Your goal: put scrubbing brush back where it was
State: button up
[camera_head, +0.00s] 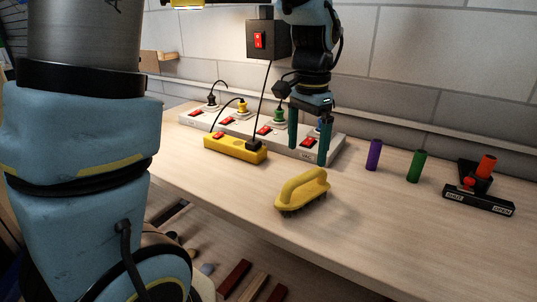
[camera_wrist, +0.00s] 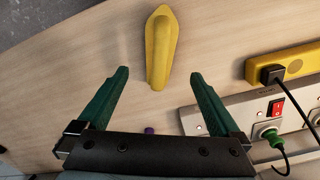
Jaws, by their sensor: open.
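The scrubbing brush (camera_head: 302,191), yellow with a loop handle and dark bristles, stands bristles down on the wooden table near its front edge. In the wrist view the yellow brush (camera_wrist: 161,45) lies ahead of the fingertips, between their lines. My gripper (camera_head: 309,143) has two green fingers spread apart with nothing between them. It hangs above the table, behind the brush in the head view. The wrist view shows the open gripper (camera_wrist: 158,75) apart from the brush. The brush's underside is mostly hidden.
A white power strip (camera_head: 187,121) with red switches and plugs runs along the back, a yellow switch box (camera_head: 235,148) before it. Purple (camera_head: 373,155) and green (camera_head: 416,166) cylinders and a black open/shut lever device (camera_head: 479,201) stand right.

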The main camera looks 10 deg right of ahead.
jog(key=a+f+n, duration=0.2)
jog(key=a+n, duration=0.2)
jog(key=a, duration=0.4)
jog(key=a+f+n+t, duration=0.1)
jog(key=a+n, duration=0.3)
jog(key=a, duration=0.5)
jog(key=w+a+f+n, duration=0.1)
jog(key=a+f+n, duration=0.2)
jog(key=a, duration=0.5)
jog(key=shift+a+f+n+t, duration=0.15)
jog(key=shift+a+n+t, duration=0.15)
jog(key=shift+n, duration=0.2)
